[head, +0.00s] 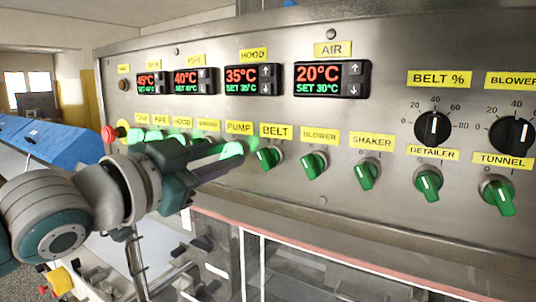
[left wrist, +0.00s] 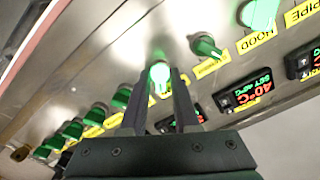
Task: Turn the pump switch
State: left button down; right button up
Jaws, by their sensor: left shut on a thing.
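The pump switch (head: 232,149) is a green knob, lit bright, below the yellow PUMP label (head: 239,127) on the steel panel. My left gripper (head: 235,154) reaches it from the left with its fingers against the knob. In the left wrist view the two dark fingers (left wrist: 160,80) stand on either side of the lit green pump switch (left wrist: 160,72) and are shut on it. The fingers hide part of the knob, so its exact angle is hard to tell. My right gripper is not in view.
The belt switch (head: 269,158) sits close to the right, with more green switches beyond it. Temperature displays (head: 253,79) are above. A red button (head: 108,134) is at the panel's left end. Glazed frames (head: 290,270) lie below the panel.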

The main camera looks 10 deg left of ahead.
pick_arm(q)
jog(key=shift+n, duration=0.3)
jog(key=n+p, duration=0.1)
jog(key=n, duration=1)
jog(key=shift+n, duration=0.3)
dwell(0.4)
jog(key=c, duration=0.9)
grip_release()
